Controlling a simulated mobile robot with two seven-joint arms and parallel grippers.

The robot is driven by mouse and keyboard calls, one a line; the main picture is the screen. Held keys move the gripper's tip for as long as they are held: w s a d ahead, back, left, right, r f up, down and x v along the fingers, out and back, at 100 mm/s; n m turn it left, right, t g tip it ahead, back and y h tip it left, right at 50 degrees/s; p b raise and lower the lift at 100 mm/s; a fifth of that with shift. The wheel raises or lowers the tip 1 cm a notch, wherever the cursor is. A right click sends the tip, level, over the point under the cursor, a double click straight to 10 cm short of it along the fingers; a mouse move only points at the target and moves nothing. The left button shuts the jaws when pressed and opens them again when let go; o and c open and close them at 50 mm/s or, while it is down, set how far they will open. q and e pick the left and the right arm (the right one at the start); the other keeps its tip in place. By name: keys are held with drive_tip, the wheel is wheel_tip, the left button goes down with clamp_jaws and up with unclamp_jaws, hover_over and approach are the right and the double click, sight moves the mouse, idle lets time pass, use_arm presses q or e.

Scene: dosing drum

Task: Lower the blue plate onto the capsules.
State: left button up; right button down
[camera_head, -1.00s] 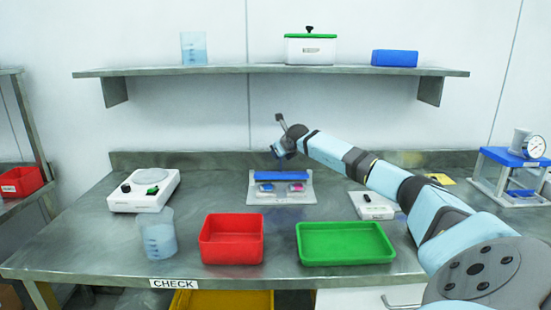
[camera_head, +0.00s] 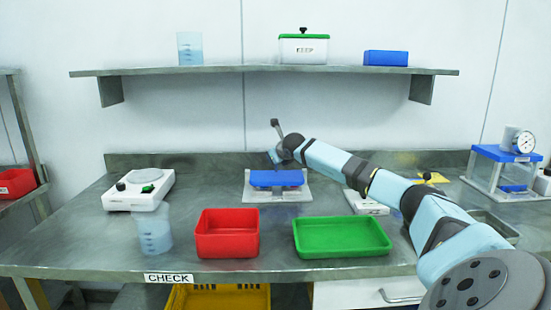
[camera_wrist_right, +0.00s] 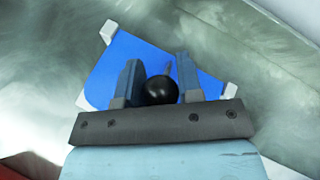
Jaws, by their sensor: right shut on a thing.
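The blue plate (camera_head: 277,180) lies level over the pale grey holder (camera_head: 252,196) at the middle of the table in the head view. It also fills the space beyond my fingers in the right wrist view (camera_wrist_right: 205,88). The capsules are hidden, and I cannot tell whether the plate touches them. My right gripper (camera_head: 274,158) is directly above the plate. In the right wrist view its two fingers (camera_wrist_right: 158,75) are shut on a black round knob (camera_wrist_right: 161,90) in front of the plate. My left gripper is not in view.
A red bin (camera_head: 228,254) and a green tray (camera_head: 342,252) stand in front. A white scale (camera_head: 140,195) and a beaker (camera_head: 154,240) are at left. A small white device (camera_head: 364,204) and a gauge stand (camera_head: 507,175) are at right. A shelf (camera_head: 225,70) hangs above.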

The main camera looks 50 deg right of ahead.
drive_tip(key=shift+r, duration=0.1)
drive_tip(key=c, duration=1.2)
unclamp_jaws()
drive_tip(key=o, duration=0.4)
drive_tip(key=shift+a+r, duration=0.15)
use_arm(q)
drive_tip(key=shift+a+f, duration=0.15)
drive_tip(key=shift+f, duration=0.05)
use_arm(e)
drive_tip(key=shift+s, duration=0.1)
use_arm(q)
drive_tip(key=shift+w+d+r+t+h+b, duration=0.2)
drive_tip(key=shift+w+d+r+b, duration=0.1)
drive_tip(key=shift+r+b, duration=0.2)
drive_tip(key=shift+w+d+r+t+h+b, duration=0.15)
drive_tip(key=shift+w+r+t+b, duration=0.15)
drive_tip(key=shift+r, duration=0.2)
use_arm(e)
drive_tip(key=v, duration=1.3)
drive_tip(key=shift+s+a+r, duration=0.1)
drive_tip(key=shift+s+a, duration=0.05)
drive_tip(key=shift+s, duration=0.1)
